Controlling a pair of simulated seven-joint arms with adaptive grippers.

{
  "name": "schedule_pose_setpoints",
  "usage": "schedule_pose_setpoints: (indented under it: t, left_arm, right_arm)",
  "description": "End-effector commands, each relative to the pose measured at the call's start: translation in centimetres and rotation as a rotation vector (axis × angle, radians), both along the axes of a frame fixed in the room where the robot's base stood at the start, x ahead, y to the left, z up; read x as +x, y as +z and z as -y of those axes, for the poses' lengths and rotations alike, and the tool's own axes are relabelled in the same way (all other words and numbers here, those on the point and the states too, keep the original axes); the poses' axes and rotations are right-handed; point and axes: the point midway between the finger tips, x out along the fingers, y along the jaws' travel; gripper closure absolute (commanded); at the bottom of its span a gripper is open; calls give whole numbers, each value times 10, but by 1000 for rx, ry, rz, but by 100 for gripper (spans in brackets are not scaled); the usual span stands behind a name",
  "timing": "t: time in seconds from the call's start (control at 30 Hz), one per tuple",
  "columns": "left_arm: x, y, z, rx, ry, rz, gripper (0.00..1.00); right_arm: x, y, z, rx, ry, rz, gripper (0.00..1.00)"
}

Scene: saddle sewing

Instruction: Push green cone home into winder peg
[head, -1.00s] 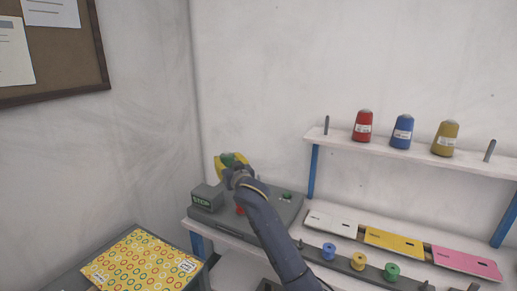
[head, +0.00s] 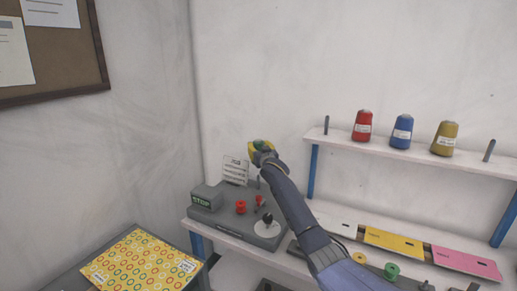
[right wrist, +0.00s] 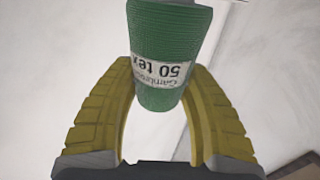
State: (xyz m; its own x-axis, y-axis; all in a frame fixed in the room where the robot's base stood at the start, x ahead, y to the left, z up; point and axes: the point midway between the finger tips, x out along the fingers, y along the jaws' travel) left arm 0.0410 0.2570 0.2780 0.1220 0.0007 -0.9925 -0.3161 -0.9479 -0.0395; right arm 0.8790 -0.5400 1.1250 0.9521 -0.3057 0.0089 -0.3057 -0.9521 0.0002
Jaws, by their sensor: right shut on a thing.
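My right gripper (head: 262,152) is shut on the green cone (head: 261,145) and holds it above the back of the grey machine. In the right wrist view the green cone (right wrist: 160,45) sits between the yellow fingers (right wrist: 158,100), its white label reading "50 tex" upside down. The grey winder base (head: 228,218) stands on the shelf below. A thin upright peg (head: 258,182) shows under the gripper, and a white disc (head: 267,227) with a short dark post lies at the right front. The cone is apart from the base. My left gripper is not in view.
A STOP box (head: 207,198), red knobs (head: 240,207) and a white card (head: 235,171) stand on the machine. Red (head: 363,126), blue (head: 402,131) and gold (head: 445,138) cones stand on the upper shelf (head: 400,152). Patterned cloth (head: 140,265) lies at the lower left.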

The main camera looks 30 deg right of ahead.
Motion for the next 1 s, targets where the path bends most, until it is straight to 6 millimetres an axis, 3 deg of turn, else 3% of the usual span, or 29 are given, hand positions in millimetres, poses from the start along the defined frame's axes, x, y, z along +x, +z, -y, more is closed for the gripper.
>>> schedule_pose_setpoints:
  t: [0.3, 1.0]
  left_arm:
    - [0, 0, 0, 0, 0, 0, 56]
    - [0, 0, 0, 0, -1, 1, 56]
  right_arm:
    - [-2, 1, -1, 2, 1, 3, 88]
    - [-2, -43, -1, 1, 1, 0, 88]
